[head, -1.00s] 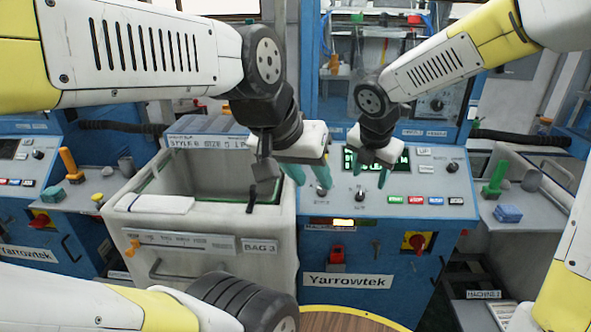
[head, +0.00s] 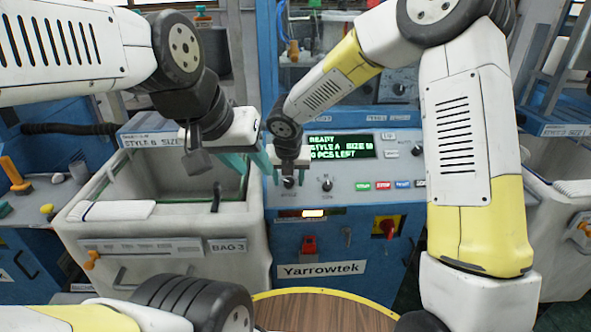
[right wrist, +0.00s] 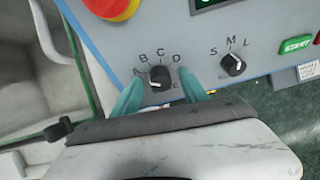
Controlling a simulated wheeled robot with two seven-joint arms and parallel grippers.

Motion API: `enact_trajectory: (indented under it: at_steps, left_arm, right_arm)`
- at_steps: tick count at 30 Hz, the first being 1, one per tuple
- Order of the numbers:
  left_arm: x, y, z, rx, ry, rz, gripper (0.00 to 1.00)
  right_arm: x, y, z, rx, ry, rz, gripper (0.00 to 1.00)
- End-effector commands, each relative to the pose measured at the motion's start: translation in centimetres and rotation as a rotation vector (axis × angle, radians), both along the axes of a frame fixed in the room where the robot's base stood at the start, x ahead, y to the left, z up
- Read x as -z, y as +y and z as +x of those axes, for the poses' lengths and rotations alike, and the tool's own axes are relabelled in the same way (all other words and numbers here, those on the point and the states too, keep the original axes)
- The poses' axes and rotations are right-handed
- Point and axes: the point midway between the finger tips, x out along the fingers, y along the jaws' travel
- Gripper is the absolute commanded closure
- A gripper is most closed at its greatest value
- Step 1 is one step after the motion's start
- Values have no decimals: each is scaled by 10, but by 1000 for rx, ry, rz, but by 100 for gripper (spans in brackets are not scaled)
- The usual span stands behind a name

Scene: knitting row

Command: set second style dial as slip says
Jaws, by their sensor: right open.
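The style dial (right wrist: 159,77), a black knob ringed by A, B, C and D, is on the grey panel (head: 345,200). My right gripper (head: 289,177) is open at it; in the right wrist view its teal fingers (right wrist: 160,92) stand either side of the knob's lower edge. I cannot tell contact. The display (head: 341,147) reads READY, STYLE A. The slip (head: 166,140) behind the bag bin appears to read STYLE B, with its size text unclear. My left gripper (head: 249,162) is open and empty, left of the dial.
The size dial (right wrist: 232,65), marked S, M, L, is right of the style dial. A red button (right wrist: 112,5) is at the wrist view's upper left. START and other buttons (head: 383,185) lie further right. The white BAG 3 bin (head: 150,255) stands at left.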

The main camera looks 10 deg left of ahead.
Motion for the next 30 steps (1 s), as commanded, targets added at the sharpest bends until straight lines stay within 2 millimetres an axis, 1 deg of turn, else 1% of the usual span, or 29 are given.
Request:
enact_trajectory:
  at_steps: [5, 6, 8, 9, 13, 14, 23, 30]
  left_arm:
    - [0, 0, 0, 0, 0, 0, 64]
    - [0, 0, 0, 0, 0, 0, 64]
    - [0, 0, 0, 0, 0, 0, 64]
    - [0, 0, 0, 0, 0, 0, 64]
    - [0, 0, 0, 0, 0, 0, 64]
    - [0, 0, 0, 0, 0, 0, 64]
    - [0, 0, 0, 0, 0, 0, 64]
    - [0, 0, 0, 0, 0, 0, 64]
  right_arm:
    - [0, 0, 0, 1, 0, 0, 49]
    - [0, 0, 0, 1, 0, 0, 53]
    - [0, 0, 0, 1, 0, 0, 64]
    - [0, 0, 0, 1, 0, 0, 72]
    - [0, 0, 0, 1, 0, 0, 98]
    - [0, 0, 0, 1, 0, 0, 100]
    - [0, -1, 0, 24, 4, 16, 100]
    - [0, -2, 0, 116, 19, 88, 100]
